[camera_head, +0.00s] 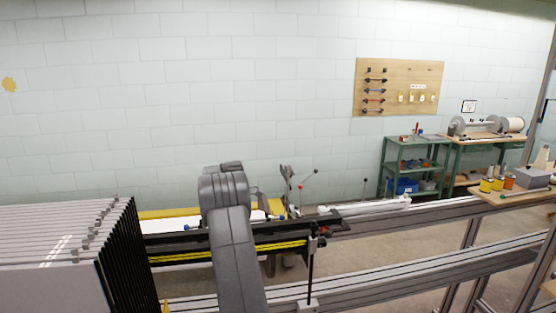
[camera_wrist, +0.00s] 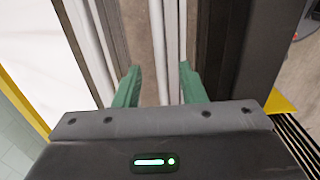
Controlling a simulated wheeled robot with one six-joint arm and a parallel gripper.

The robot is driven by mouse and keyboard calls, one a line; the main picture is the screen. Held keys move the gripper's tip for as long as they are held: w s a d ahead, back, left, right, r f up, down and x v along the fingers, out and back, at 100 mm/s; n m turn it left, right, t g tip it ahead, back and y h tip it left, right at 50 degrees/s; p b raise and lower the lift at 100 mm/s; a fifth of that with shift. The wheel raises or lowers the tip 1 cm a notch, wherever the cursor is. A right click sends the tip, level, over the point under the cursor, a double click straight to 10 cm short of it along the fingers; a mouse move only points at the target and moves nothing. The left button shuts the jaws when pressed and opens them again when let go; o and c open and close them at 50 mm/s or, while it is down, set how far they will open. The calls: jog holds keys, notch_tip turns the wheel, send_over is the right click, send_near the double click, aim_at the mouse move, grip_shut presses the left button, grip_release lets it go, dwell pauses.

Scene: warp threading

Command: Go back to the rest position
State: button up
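My gripper shows in the wrist view (camera_wrist: 160,85) with two green fingers spread apart. No object sits between the fingertips; pale rails and a strip of floor show beyond them. In the head view my grey arm rises in front of the loom frame and hides part of it. The gripper itself is hidden or too small to tell there. A black bar with yellow strands (camera_head: 180,257) runs behind my arm.
A stack of grey panels with black edges (camera_head: 118,250) stands close on the left. Long metal rails (camera_head: 400,280) run to the right. A table with spools (camera_head: 520,192), a green shelf cart (camera_head: 415,165) and a wooden wall board (camera_head: 400,87) are at the right.

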jog(key=shift+f, duration=0.65)
notch_tip(320, 180, up, 15)
jog(key=p, duration=0.1)
jog(key=shift+p, duration=0.3)
jog(key=shift+f, duration=0.15)
